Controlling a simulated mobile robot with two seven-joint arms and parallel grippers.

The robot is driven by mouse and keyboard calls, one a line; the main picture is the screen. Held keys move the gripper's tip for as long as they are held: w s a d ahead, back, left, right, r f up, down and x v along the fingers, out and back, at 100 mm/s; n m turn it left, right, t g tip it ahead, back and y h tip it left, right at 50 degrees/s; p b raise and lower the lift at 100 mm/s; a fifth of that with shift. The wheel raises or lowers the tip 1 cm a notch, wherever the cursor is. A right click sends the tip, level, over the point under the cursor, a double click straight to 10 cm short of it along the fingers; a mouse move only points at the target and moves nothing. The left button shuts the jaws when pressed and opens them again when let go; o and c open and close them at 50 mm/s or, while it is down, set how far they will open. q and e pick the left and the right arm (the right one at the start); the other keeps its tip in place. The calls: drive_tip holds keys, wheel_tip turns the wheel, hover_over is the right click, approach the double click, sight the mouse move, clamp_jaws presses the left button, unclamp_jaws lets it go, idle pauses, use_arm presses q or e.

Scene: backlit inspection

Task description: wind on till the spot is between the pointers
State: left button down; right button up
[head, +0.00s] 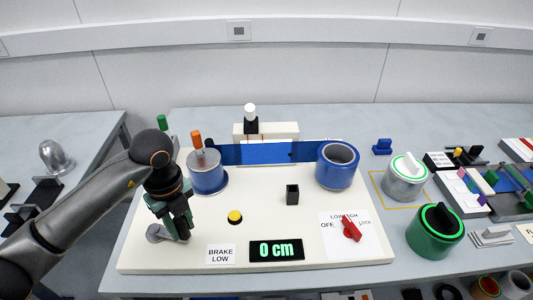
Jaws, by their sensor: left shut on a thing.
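A blue web (262,153) runs from the left blue roll (208,180) to the right blue roll (336,172). A small dark mark, perhaps the spot, shows on the web right of its middle. Small orange marks that may be the pointers stand above the web at a white block (285,130); they are too small to be sure. An orange-handled crank (197,141) sits on the left roll. My left gripper (179,228) is shut on a grey lever (158,233) at the board's front left; its fingers hide part of it. My right gripper is out of view.
The display (276,250) reads 0 cm, beside a BRAKE LOW label (220,254). A yellow button (235,217), a black block (292,194) and a red switch (351,229) are on the board. Green and grey rolls stand to the right.

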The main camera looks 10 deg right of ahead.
use_arm(q)
drive_tip(key=shift+s+a, duration=0.25)
drive_tip(key=shift+s, duration=0.2)
drive_tip(key=shift+s+a, duration=0.35)
drive_tip(key=shift+s, duration=0.25)
drive_tip(key=shift+p, duration=0.3)
drive_tip(key=shift+s+a, duration=0.45)
drive_tip(key=shift+s, duration=0.05)
